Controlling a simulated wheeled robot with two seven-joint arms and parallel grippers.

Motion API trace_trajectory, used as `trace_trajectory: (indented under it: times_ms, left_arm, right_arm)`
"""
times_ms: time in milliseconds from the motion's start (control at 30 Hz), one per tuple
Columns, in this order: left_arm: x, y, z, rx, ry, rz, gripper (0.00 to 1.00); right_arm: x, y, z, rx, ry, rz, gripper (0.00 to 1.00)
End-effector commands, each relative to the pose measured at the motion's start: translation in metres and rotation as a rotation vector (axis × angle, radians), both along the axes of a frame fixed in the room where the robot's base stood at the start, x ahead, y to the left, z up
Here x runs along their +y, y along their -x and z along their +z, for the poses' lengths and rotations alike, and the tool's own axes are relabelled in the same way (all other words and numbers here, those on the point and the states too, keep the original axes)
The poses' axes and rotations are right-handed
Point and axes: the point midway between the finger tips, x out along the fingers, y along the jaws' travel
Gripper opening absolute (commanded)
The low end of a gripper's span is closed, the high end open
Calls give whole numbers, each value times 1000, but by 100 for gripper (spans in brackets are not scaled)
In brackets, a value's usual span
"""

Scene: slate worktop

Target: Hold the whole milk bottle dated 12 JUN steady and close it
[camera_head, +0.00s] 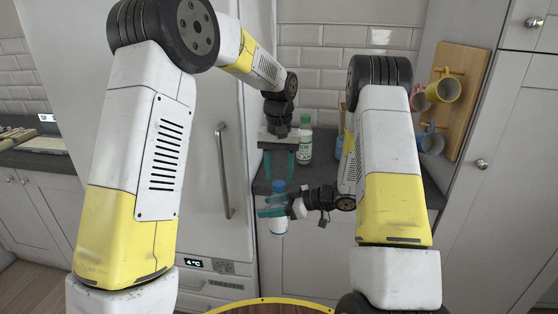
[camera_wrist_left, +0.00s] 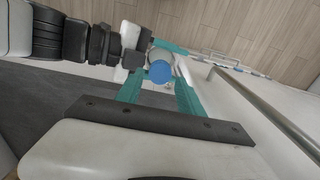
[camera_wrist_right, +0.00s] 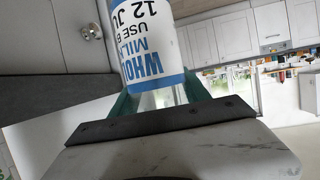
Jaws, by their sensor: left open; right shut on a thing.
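The whole milk bottle (camera_head: 278,228) has a blue cap (camera_head: 279,186) on its top and hangs roughly upright in front of the worktop. In the right wrist view its label (camera_wrist_right: 148,40) reads in part "WHO", "MILK", "USE B", "12 JU". My right gripper (camera_head: 271,206) is shut around the bottle below the cap. My left gripper (camera_head: 279,176) points down, open, just above the cap. In the left wrist view the blue cap (camera_wrist_left: 160,72) shows between the two teal fingers. Whether the cap is fully seated cannot be told.
A bottle with a green cap (camera_head: 304,140) stands on the slate worktop (camera_head: 325,178) behind. The fridge (camera_head: 180,215) with its long handle is to the left. Mugs (camera_head: 445,90) hang on a wooden board at the right. A round yellow-edged surface (camera_head: 270,306) is at the bottom.

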Motion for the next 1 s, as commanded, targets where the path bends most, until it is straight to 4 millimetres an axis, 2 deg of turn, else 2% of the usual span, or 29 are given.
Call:
trace_trajectory:
  times_ms: [100, 200, 567, 667, 800, 1000]
  left_arm:
    - [0, 0, -17, 3, -2, 0, 45]
    - [0, 0, -24, 1, -1, 0, 45]
    - [0, 0, -30, -1, 0, 0, 45]
    - [0, 0, -29, -1, 0, 0, 29]
    - [0, 0, -29, -1, 0, 0, 1]
    - [0, 0, -29, -1, 0, -15, 0]
  right_arm:
    - [0, 0, 0, -1, -1, 0, 0]
    - [0, 0, 0, -1, -1, 0, 0]
    - [0, 0, 0, -1, -1, 0, 0]
    - [0, 0, 0, -1, -1, 0, 0]
    - [0, 0, 0, -1, -1, 0, 0]
    - [0, 0, 0, 0, -1, 0, 0]
